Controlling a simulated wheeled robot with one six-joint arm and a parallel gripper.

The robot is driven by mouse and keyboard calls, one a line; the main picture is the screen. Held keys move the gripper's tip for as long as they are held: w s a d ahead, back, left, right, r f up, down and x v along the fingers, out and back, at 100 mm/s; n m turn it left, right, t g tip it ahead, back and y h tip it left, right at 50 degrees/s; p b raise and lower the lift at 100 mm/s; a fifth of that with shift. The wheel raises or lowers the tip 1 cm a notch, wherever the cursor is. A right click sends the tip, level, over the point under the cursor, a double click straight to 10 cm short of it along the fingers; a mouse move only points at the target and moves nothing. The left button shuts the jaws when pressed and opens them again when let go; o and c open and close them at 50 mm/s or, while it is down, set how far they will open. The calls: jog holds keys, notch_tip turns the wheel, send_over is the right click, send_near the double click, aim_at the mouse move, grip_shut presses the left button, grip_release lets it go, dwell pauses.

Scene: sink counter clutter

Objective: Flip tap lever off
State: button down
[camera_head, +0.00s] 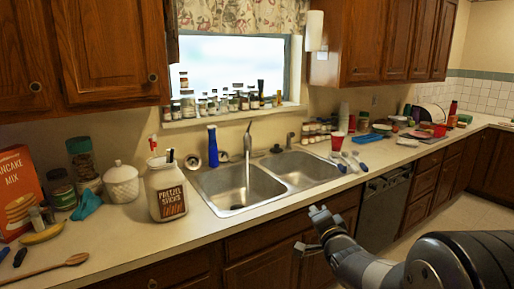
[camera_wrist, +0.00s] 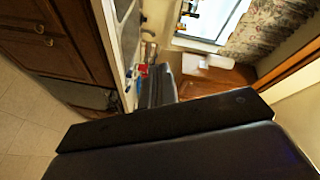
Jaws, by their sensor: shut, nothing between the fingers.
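The tap (camera_head: 248,141) stands behind the double sink, near the middle of the back rim. A thin pale streak, which looks like running water, drops from its spout into the left basin (camera_head: 225,187). The lever is too small to tell clearly. My gripper (camera_head: 318,212) is in front of the counter's front edge, to the right of and nearer than the tap, and apart from it. It is shut and empty. In the wrist view, dark parts of my gripper fill the lower half, and the tap cannot be made out with certainty.
A blue bottle (camera_head: 212,146) stands just left of the tap. A pretzel jar (camera_head: 166,189) stands left of the sink. Several jars line the window sill (camera_head: 235,114). A red cup (camera_head: 337,141) and utensils (camera_head: 352,161) lie to the right. Both basins look clear.

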jog(key=w+a+f+t+y+b, duration=0.2)
jog(key=w+a+f+y+b, duration=0.2)
jog(key=y, duration=0.5)
notch_tip(320, 180, down, 2)
jog(key=shift+w+f+t+y, duration=0.3)
jog(key=shift+w+t, duration=0.1)
jog(key=shift+w, duration=0.75)
jog(key=shift+a, duration=0.15)
